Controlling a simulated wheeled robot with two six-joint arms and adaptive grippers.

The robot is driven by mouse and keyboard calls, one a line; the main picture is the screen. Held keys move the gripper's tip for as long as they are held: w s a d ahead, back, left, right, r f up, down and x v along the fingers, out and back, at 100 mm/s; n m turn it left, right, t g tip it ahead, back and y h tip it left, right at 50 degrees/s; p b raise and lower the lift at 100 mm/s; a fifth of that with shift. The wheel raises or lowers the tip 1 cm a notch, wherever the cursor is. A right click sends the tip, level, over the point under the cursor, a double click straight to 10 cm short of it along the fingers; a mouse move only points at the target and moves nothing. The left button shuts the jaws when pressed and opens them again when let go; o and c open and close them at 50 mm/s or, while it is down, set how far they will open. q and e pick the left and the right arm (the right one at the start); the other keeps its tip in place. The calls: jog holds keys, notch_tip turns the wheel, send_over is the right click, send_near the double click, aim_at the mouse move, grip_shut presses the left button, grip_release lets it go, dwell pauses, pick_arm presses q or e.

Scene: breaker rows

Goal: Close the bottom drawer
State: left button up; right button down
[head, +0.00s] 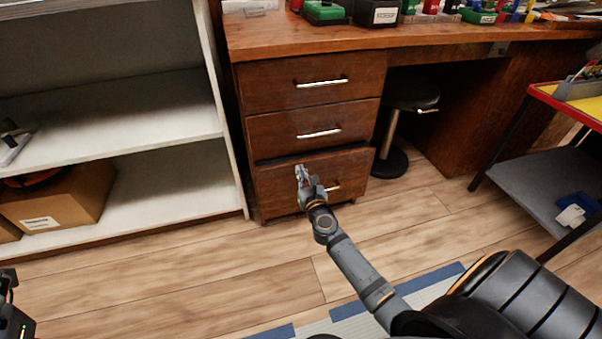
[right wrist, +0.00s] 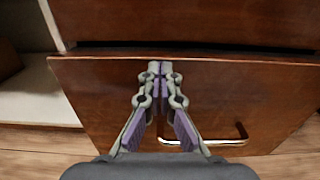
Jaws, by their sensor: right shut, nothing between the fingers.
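The bottom drawer (head: 279,193) of the brown wooden desk sits slightly out, with a dark gap above its front. Its front also fills much of the right wrist view (right wrist: 90,88), with its metal handle (right wrist: 228,139) at lower right. My right gripper (head: 301,173) is shut and empty, its fingertips at the upper part of the drawer front, left of the handle. In the right wrist view the fingertips (right wrist: 160,68) are together near the drawer's top edge; I cannot tell whether they touch it. My left gripper (head: 8,284) shows only partly at the lower left edge.
The middle drawer (head: 280,127) and top drawer (head: 280,78) look shut. A white shelf (head: 150,155) with a cardboard box (head: 65,197) stands left. A stool (head: 408,95) and a dark cart (head: 535,185) are right. Wood floor in front is open.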

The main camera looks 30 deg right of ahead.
aim_at(297, 160)
jog(key=shift+w, duration=0.15)
jog(key=x, duration=0.4)
jog(key=shift+w+b, duration=0.15)
jog(key=shift+b, duration=0.2)
jog(key=shift+w+d, duration=0.15)
jog(key=shift+w, duration=0.1)
jog(key=shift+r, duration=0.25)
